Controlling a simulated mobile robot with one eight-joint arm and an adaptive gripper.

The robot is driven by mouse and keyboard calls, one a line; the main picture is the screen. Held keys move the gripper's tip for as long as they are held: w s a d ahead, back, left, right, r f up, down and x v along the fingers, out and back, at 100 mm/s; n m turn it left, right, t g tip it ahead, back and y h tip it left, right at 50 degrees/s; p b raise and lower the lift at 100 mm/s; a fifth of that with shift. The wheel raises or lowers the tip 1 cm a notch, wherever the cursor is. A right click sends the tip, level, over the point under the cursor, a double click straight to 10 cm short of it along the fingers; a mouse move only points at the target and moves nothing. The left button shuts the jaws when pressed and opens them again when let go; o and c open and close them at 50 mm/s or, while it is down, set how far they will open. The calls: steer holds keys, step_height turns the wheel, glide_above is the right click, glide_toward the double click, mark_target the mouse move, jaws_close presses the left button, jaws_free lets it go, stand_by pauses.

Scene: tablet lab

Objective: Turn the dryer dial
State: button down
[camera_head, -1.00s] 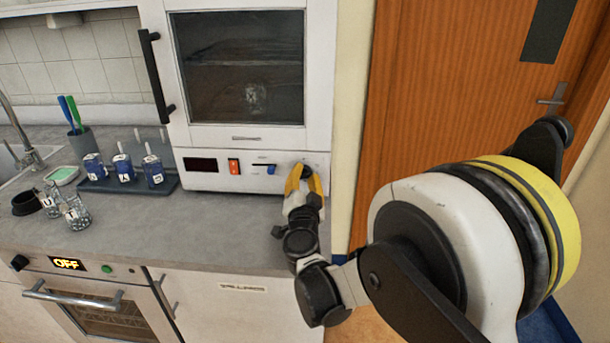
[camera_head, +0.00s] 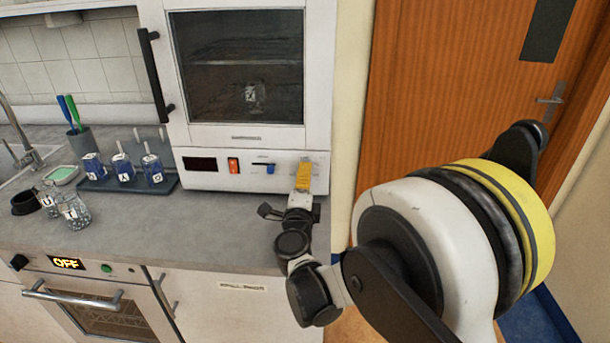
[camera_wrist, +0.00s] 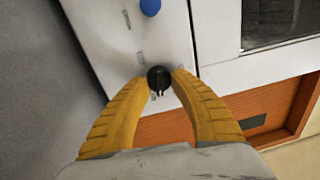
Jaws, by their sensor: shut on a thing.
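The dryer dial (camera_wrist: 159,79) is a small round black knob with a pale pointer mark on the white panel. My gripper (camera_wrist: 160,80) has its two yellow fingers closed on the dial, one on each side. In the head view, my gripper (camera_head: 304,163) reaches the right end of the dryer's control panel (camera_head: 207,180), and its fingers hide the dial there. The dryer (camera_head: 320,80) is a white cabinet with a dark glass door. The panel also carries a dark display, a red switch (camera_head: 233,165) and a blue knob (camera_head: 270,169), which shows in the wrist view too (camera_wrist: 150,7).
Blue labelled containers (camera_head: 124,167) stand on a dark tray left of the dryer. Glass jars (camera_head: 73,211) stand nearer on the grey counter (camera_head: 190,225). An oven (camera_head: 85,295) with an "OFF" display is below. A wooden door (camera_head: 440,90) is at right.

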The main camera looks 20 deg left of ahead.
steer(key=m, duration=0.7)
steer(key=shift+m+h, duration=0.4)
steer(key=m, duration=0.3)
steer(key=shift+a+m, duration=0.1)
steer(key=shift+m, duration=0.3)
steer(key=shift+m+g, duration=0.3)
steer(key=shift+m, duration=1.6)
steer(key=shift+a, duration=0.1)
steer(key=c, duration=1.1)
jaws_free()
steer(key=shift+f, duration=0.1)
steer(key=shift+o, duration=0.2)
steer(key=shift+s, duration=0.1)
